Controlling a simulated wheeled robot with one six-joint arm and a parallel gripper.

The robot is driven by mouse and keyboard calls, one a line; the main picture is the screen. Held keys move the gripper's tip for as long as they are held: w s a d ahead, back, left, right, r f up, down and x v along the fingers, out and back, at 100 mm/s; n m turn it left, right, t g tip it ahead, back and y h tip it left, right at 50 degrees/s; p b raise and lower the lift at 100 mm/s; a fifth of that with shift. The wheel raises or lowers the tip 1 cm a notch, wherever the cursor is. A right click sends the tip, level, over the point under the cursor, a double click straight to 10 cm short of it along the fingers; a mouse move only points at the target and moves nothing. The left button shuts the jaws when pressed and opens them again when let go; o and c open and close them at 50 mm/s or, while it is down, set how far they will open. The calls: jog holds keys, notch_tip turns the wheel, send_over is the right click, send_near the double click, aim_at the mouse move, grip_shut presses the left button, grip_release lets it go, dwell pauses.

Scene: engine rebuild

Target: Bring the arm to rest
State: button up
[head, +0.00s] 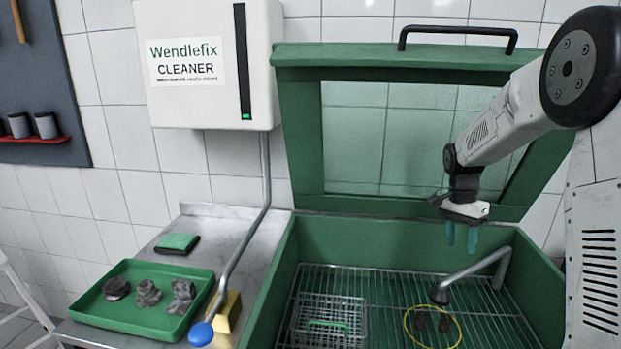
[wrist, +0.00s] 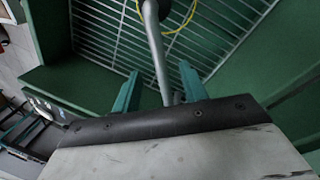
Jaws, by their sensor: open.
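My arm reaches in from the right in the head view. My gripper (head: 461,238) hangs above the right part of the green wash tub (head: 400,236), with its teal fingers pointing down. In the wrist view the two fingers of my gripper (wrist: 158,88) stand apart with nothing held between them. A grey spout pipe (wrist: 157,50) shows beyond the fingers there. In the head view the same pipe (head: 476,270) bends down inside the tub, below my gripper; I cannot tell the exact gap.
The tub's windowed lid (head: 395,57) stands open behind my arm. On the rack (head: 385,290) are a wire basket (head: 300,325) and a yellow ring (head: 406,325). A green tray (head: 105,312) with several dark parts lies left, near a sponge (head: 177,243). A cleaner dispenser (head: 265,90) hangs above.

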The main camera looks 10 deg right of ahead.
jog(key=s+n, duration=0.1)
jog(key=s+a+f+n, duration=0.1)
jog(key=shift+s+f+g, duration=0.15)
jog(key=shift+s+g, duration=0.25)
jog(key=s+a+r+n+t, duration=0.1)
jog(key=s+a+r+n, duration=0.2)
jog(key=s, duration=0.7)
jog(key=s+a+r+n+t, duration=0.1)
jog(key=s+a+r+n, duration=0.3)
jog(key=s+a, duration=0.4)
jog(key=s+a+r+n+t, duration=0.2)
jog(key=s+a+r+n, duration=0.2)
jog(key=s, duration=1)
jog(key=shift+a+r+y, duration=0.4)
jog(key=shift+a+r, duration=0.3)
jog(key=shift+r, duration=0.2)
